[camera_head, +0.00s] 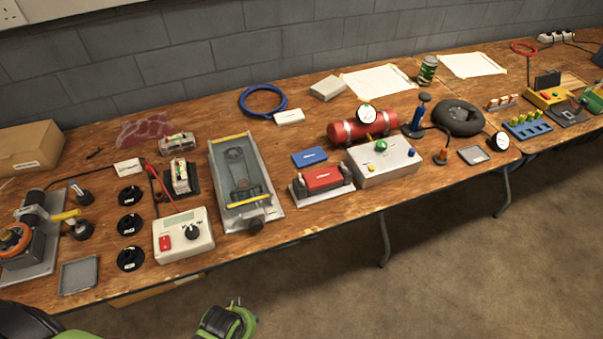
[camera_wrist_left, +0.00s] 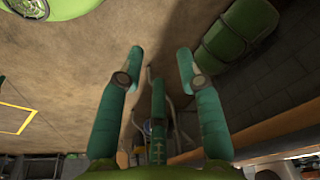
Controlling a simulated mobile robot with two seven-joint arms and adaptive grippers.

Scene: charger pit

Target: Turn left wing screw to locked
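A red box (camera_head: 323,179) sits in a pale cradle (camera_head: 304,203) at the table's front edge, with a dark clamp-like part at each end. The left dark part (camera_head: 297,190) may be the left wing screw, but it is too small to tell its shape or whether it is locked. My left gripper's green fingers stand spread and empty in the left wrist view (camera_wrist_left: 157,70), over bare floor. A green and black part of mine (camera_head: 228,322) shows at the bottom of the head view, in front of the table and well short of the cradle. No gripper touches the cradle.
A blue box (camera_head: 309,157) lies behind the cradle. A grey control box (camera_head: 384,162) stands close on its right, and a grey tray with a yellow bar (camera_head: 240,183) on its left. A red cylinder (camera_head: 350,131) lies behind right. The floor (camera_head: 340,300) before the table is clear.

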